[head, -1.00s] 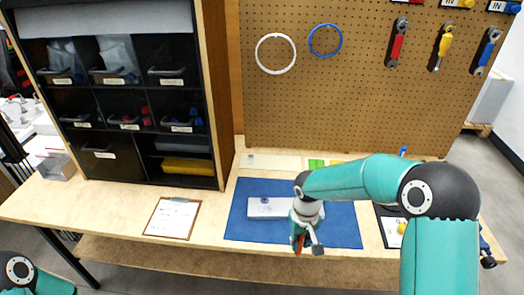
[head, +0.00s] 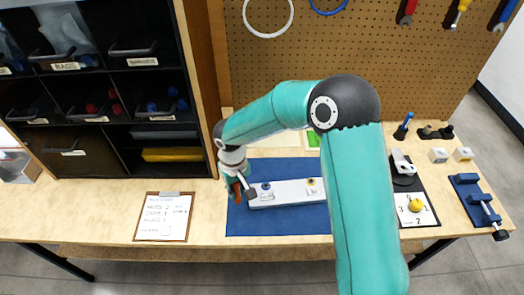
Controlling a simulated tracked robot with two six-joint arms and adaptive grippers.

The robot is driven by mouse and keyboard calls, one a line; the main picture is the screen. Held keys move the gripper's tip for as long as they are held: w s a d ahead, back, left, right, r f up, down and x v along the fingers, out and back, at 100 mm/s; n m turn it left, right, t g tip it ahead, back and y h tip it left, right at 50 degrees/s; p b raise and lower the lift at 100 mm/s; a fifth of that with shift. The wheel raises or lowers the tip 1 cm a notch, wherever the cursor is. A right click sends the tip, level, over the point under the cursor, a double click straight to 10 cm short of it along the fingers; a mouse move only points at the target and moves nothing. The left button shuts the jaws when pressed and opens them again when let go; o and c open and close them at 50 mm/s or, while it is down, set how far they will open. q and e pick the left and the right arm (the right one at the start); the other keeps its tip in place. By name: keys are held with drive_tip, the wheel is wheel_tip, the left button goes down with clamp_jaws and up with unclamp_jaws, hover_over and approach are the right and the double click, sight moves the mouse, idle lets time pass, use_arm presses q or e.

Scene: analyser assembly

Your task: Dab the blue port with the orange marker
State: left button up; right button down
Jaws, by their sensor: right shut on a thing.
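The analyser, a long white block (head: 288,194), lies on the blue mat (head: 300,226). The blue port (head: 266,186) is on its top near the left end, and a yellow port (head: 310,182) sits farther right. My right gripper (head: 241,188) is just left of the block's left end, above the mat's left edge. It is shut on the orange marker (head: 235,194), of which only a small orange part shows beside the fingers. The marker is apart from the blue port in the picture; its tip is hard to make out. My left gripper is out of view.
A clipboard (head: 163,217) lies left of the mat. A black board with a yellow knob (head: 415,205), a blue marker (head: 403,126) and a blue vise (head: 474,200) stand to the right. Dark shelving (head: 120,140) rises behind left. The table between clipboard and mat is clear.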

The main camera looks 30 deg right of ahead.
drive_tip(key=shift+w+a, duration=0.15)
drive_tip(key=shift+a, duration=0.2)
drive_tip(key=w+d+r+m, duration=0.1)
drive_tip(key=d+r+m, duration=0.5)
drive_tip(key=d+m, duration=0.65)
drive_tip(key=shift+a+f+m+b, duration=0.15)
drive_tip(key=shift+f+m+b, duration=0.25)
drive_tip(key=shift+f+b, duration=0.5)
drive_tip(key=shift+a+f+m+b, duration=0.2)
drive_tip(key=shift+f+m+b, duration=0.25)
drive_tip(key=shift+f+b, duration=0.4)
drive_tip(key=shift+a+f+m+b, duration=0.15)
drive_tip(key=shift+f+m+b, duration=0.25)
drive_tip(key=shift+f+b, duration=0.5)
drive_tip(key=shift+f, duration=0.1)
drive_tip(key=shift+f+b, duration=0.35)
drive_tip(key=shift+f, duration=0.2)
drive_tip(key=shift+r, duration=0.1)
wheel_tip(320, 180, up, 7)
drive_tip(key=p, duration=0.4)
drive_tip(key=shift+p, duration=0.3)
